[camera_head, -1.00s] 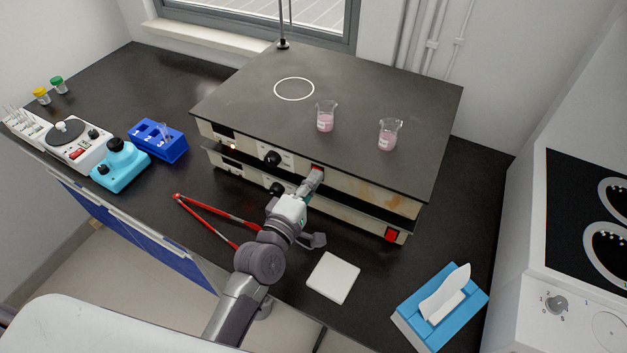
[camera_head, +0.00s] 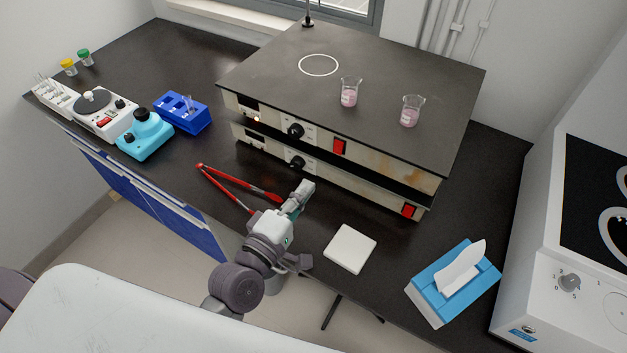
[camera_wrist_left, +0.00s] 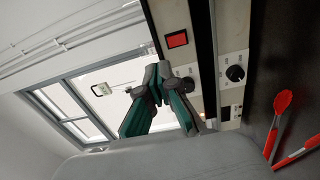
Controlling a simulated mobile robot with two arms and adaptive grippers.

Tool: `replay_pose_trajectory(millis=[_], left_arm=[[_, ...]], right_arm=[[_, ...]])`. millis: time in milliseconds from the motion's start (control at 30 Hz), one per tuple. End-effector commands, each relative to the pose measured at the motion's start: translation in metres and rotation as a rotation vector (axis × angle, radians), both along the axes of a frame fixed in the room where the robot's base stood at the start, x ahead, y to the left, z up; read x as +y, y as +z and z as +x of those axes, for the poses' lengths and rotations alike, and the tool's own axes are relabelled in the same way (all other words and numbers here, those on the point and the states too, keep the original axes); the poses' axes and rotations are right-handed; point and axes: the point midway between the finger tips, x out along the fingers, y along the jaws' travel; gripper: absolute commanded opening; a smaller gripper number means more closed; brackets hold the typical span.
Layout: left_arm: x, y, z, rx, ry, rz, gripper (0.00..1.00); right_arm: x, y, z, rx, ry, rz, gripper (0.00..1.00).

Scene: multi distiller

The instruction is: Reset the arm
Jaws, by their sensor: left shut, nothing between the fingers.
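My left gripper (camera_head: 303,190) is shut and empty. It stands above the black bench, in front of the lower heating unit and clear of it. In the left wrist view its two dark fingers (camera_wrist_left: 158,82) meet at the tips. The stacked heating unit (camera_head: 440,90) has a red switch (camera_head: 340,147) on its upper panel, which also shows in the left wrist view (camera_wrist_left: 177,39). A second red switch (camera_head: 408,211) is on the lower panel. My right gripper is in neither view.
Two beakers of pink liquid (camera_head: 349,98) (camera_head: 411,116) stand on the unit's top. Red tongs (camera_head: 228,185) lie left of my gripper. A white pad (camera_head: 350,249) and a blue tissue box (camera_head: 455,283) are to the right. A blue rack (camera_head: 183,115) stands at the left.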

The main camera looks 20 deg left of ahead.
Motion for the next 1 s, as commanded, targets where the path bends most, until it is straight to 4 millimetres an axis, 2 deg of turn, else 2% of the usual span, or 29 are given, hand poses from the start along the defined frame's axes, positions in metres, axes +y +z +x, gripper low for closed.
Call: replay_pose_trajectory(millis=[233,700,767,867,1000], left_arm=[[0.001,0.001,-0.005,-0.001,0.000,0.000,0.00],[-0.001,-0.001,-0.006,0.007,-0.011,0.027,0.00],[-0.004,-0.005,-0.008,0.027,-0.036,0.088,0.00],[-0.013,-0.023,-0.019,0.091,-0.123,0.297,0.00],[-0.011,-0.064,-0.049,0.233,-0.310,0.731,0.00]], right_arm=[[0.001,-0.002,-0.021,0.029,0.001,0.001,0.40],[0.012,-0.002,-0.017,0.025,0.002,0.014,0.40],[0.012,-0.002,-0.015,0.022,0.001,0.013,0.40],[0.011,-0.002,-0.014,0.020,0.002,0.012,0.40],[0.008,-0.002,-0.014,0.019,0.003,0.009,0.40]])
